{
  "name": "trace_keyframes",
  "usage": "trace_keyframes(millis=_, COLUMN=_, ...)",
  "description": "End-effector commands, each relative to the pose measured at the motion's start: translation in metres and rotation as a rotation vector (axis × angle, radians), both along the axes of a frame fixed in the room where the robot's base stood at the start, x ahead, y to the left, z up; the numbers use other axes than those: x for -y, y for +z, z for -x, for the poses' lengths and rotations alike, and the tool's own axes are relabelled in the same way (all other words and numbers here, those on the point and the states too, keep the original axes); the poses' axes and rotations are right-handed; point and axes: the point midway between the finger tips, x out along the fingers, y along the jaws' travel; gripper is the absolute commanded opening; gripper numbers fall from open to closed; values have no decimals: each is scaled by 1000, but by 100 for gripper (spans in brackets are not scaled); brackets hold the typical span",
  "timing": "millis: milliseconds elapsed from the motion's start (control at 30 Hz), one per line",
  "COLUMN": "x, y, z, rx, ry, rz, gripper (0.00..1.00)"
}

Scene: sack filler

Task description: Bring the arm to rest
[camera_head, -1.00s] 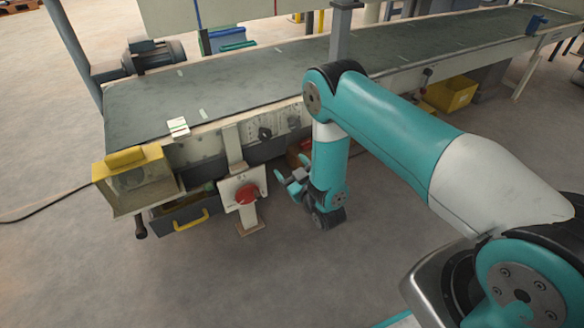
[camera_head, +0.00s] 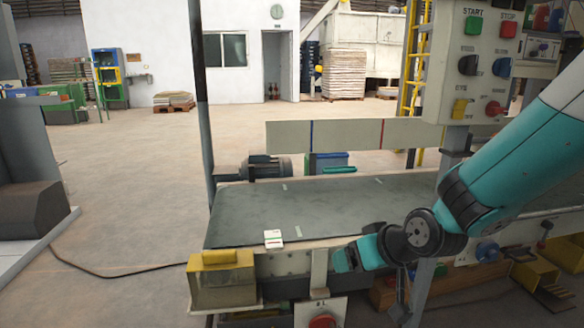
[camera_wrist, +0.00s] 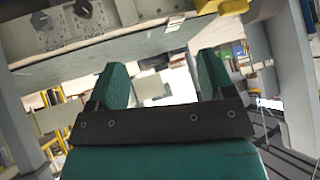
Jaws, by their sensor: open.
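My arm reaches in from the right side of the head view, in front of the conveyor. My gripper (camera_head: 357,255) hangs at the conveyor's near side, close to its front edge. In the wrist view, the two teal fingers of my gripper (camera_wrist: 160,85) are apart with nothing between them. I cannot tell from the head view whether the gripper touches the conveyor frame.
A yellow-topped box (camera_head: 222,278) sits at the front left corner. A control panel (camera_head: 470,60) with START and STOP buttons stands at the right. Open floor lies left.

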Motion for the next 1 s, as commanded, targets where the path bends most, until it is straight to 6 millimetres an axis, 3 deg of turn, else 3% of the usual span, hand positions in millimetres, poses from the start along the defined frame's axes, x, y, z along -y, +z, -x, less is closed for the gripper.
trace_keyframes(millis=33, x=-4, y=21, z=26, rx=-52, ry=38, rz=0, gripper=75)
trace_keyframes(millis=200, x=-5, y=62, z=114, rx=-251, ry=161, rz=36, gripper=75)
trace_keyframes(millis=400, x=6, y=86, z=197, rx=-407, ry=268, rz=108, gripper=75)
trace_keyframes(millis=567, x=21, y=97, z=254, rx=-503, ry=339, rz=177, gripper=75)
trace_keyframes(millis=600, x=22, y=114, z=254, rx=-511, ry=339, rz=180, gripper=75)
trace_keyframes(millis=867, x=21, y=178, z=252, rx=-511, ry=337, rz=178, gripper=75)
trace_keyframes(millis=1000, x=21, y=224, z=252, rx=-511, ry=337, rz=178, gripper=75)
